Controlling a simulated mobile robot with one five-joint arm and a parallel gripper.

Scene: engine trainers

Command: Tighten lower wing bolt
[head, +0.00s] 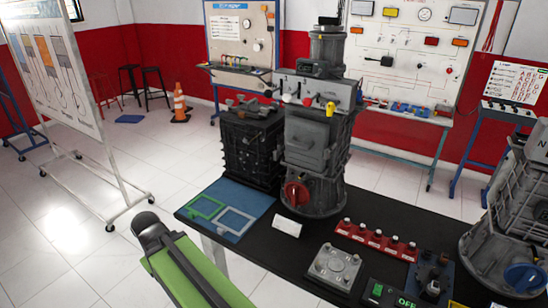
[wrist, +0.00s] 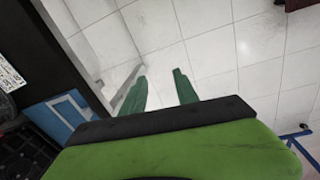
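A grey machine column (head: 315,140) stands on the black table. A red round knob (head: 296,194) with a wing-like grip sits low on its front. Higher up on it are a yellow knob (head: 331,109) and a small red one (head: 307,101). I cannot tell for sure which part is the lower wing bolt. My gripper (wrist: 160,77) shows two green fingers held apart with nothing between them, above the white tiled floor in the wrist view. In the head view my green arm is at the bottom left, short of the machine, and the fingers cannot be made out.
The black table (head: 285,270) carries a blue mat (head: 255,198) with green and white frames, a red knob strip (head: 375,240), a metal plate (head: 334,266) and another machine with a blue knob (head: 524,277). A white board on wheels (head: 60,75) stands left. Floor left of the table is clear.

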